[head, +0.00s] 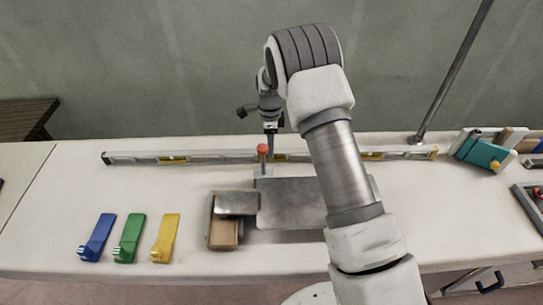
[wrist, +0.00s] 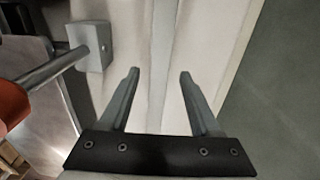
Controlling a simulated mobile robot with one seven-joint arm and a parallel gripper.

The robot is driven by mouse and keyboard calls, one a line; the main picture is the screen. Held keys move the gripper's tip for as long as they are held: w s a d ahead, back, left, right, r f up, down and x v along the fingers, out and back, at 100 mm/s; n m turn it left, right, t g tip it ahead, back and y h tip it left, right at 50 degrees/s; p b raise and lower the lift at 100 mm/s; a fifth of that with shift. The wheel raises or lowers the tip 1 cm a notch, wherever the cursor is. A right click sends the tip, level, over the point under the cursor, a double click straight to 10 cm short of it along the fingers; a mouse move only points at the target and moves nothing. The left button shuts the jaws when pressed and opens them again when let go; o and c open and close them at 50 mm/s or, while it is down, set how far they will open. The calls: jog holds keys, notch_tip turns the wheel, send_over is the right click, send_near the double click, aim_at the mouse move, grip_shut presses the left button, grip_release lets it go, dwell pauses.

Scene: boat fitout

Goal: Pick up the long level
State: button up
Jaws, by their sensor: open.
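The long level (head: 215,157), a thin pale bar with yellow vial windows, lies along the back of the bench, running left to right. My gripper (head: 271,150) points down at the middle of the level, partly in front of it. In the wrist view my gripper (wrist: 158,73) is open, its two fingers apart. A pale strip, seemingly the level (wrist: 170,60), runs lengthwise between the fingers. I cannot tell the exact height of the fingertips over it. My arm hides part of the level's right half.
A red-knobbed clamp (head: 263,150) stands close in front of the level; its knob also shows in the wrist view (wrist: 10,103). A grey metal plate (head: 290,205) lies in front. Blue, green and yellow tools (head: 130,238) lie front left. A slanted pole (head: 450,75) stands behind right.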

notch_tip(320, 180, down, 4)
jog(key=shift+d+f, duration=0.15)
jog(key=shift+f, duration=0.05)
jog(key=shift+r, duration=0.1)
grip_shut()
dwell(1.3)
